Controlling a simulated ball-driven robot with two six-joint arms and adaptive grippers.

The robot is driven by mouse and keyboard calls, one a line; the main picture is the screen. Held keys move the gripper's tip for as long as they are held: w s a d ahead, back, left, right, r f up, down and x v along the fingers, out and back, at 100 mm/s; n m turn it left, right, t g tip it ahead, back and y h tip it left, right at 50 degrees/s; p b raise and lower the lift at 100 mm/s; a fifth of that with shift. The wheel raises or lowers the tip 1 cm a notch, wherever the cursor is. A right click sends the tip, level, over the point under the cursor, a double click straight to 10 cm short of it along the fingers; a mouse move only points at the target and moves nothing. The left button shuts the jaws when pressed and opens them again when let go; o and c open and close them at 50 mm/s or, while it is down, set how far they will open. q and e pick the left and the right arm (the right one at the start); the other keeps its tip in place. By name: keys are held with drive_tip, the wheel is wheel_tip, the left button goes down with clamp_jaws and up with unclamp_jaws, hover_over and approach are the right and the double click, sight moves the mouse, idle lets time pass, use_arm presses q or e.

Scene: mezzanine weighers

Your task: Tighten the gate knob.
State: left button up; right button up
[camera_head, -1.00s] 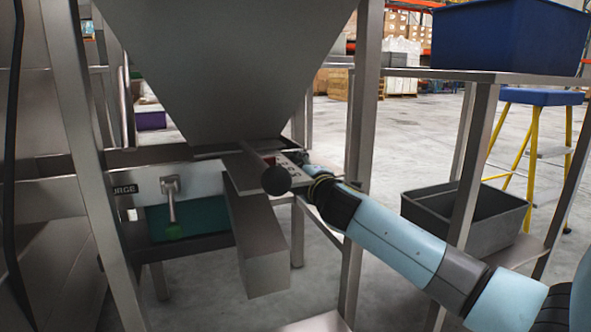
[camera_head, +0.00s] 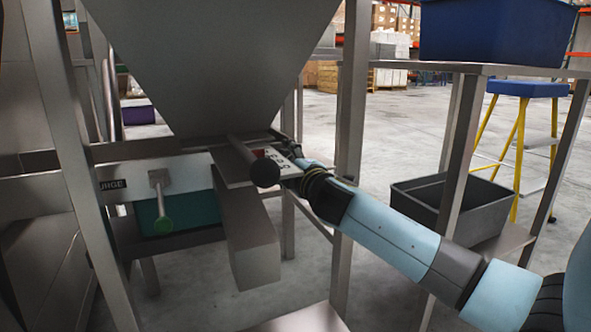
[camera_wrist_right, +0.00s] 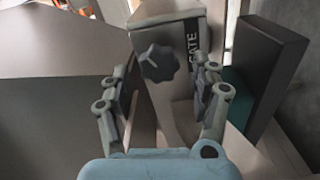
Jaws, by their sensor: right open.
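The gate knob (camera_wrist_right: 159,63) is a dark lobed knob on a pale bracket beside a black "GATE" label (camera_wrist_right: 192,48) in the right wrist view. My right gripper (camera_wrist_right: 163,86) is open, with one finger on each side below the knob. Its fingers look apart from the knob and nothing is held. A dark ball on a handle (camera_head: 265,173) sticks out in front. My left gripper is not in view.
The hopper (camera_head: 200,60) and frame posts (camera_head: 349,150) crowd the arm. A square chute (camera_head: 250,245) hangs below the gate. A grey bin (camera_head: 425,205) stands at right, a blue bin (camera_head: 500,35) above.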

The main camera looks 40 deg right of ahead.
drive_tip(key=v, duration=1.1)
drive_tip(key=shift+f, duration=0.1)
